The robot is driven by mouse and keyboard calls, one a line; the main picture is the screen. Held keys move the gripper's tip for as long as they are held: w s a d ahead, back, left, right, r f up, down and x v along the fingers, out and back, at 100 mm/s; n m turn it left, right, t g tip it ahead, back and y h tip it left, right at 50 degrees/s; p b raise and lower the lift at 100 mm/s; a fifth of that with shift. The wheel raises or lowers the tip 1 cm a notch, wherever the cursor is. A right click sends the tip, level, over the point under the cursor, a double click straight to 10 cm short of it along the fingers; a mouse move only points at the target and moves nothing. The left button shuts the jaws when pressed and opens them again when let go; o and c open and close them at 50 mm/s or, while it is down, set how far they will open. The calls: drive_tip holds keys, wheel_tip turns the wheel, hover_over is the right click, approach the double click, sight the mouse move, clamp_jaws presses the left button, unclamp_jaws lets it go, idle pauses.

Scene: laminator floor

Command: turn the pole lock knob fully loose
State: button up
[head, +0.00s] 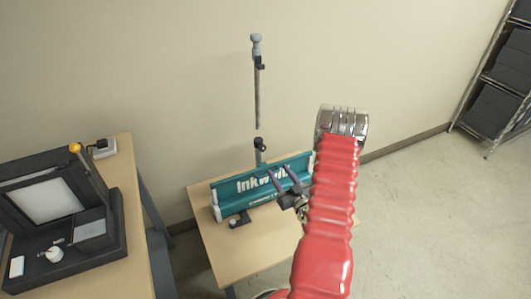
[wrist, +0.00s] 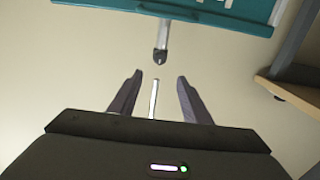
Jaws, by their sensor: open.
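A teal banner stand (head: 225,190) with white lettering stands on the low wooden table. Its pole (head: 257,98) rises behind it, upright, with a grey top and a small black fitting near the top. A dark collar (head: 259,144), which looks like the lock knob, sits low on the pole just above the banner. In the wrist view the collar (wrist: 160,56) shows just beyond the fingertips, roughly centred. My gripper (head: 279,172) is open, in front of the banner and right of the collar. The open fingers (wrist: 160,75) hold nothing; I see no contact with the collar.
A wooden desk (head: 115,165) at the left carries a black machine (head: 100,210). The low table (head: 215,245) has bare surface in front of the stand. A wire shelf with dark boxes (head: 495,105) stands at the far right. The floor on the right is clear.

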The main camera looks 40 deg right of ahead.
sight(263, 149)
drive_tip(key=x, duration=1.4)
drive_tip(key=shift+s, duration=0.1)
drive_tip(key=shift+c, duration=0.6)
drive_tip(key=c, duration=0.9)
